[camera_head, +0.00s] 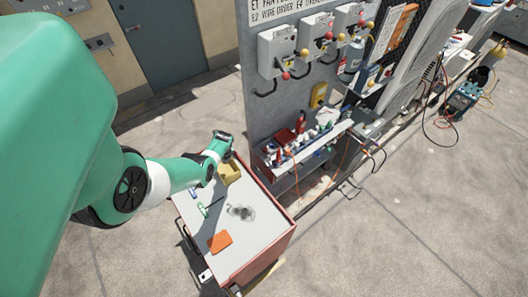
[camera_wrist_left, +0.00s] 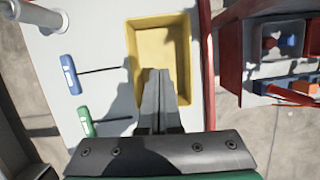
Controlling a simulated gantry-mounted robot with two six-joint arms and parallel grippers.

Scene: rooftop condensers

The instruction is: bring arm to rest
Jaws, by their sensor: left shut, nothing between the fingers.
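My left arm (camera_head: 172,178) comes in from the left in the head view, and its wrist is over the far end of the cart. In the left wrist view my left gripper (camera_wrist_left: 159,74) is shut and empty, its fingers together. The fingers show over the yellow bin (camera_wrist_left: 134,50), which is open and looks empty where visible. Whether the tips are inside the bin or above it I cannot tell. The fingers are not clearly visible in the head view. My right gripper is in neither view.
On the cart top (camera_head: 258,232) lie a blue-handled screwdriver (camera_wrist_left: 70,75), a green-handled screwdriver (camera_wrist_left: 86,121), an orange item (camera_head: 220,241) and a dark grey patch or object. A grey panel (camera_head: 262,105) with switch boxes and a cluttered shelf (camera_head: 305,150) stands close to the right.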

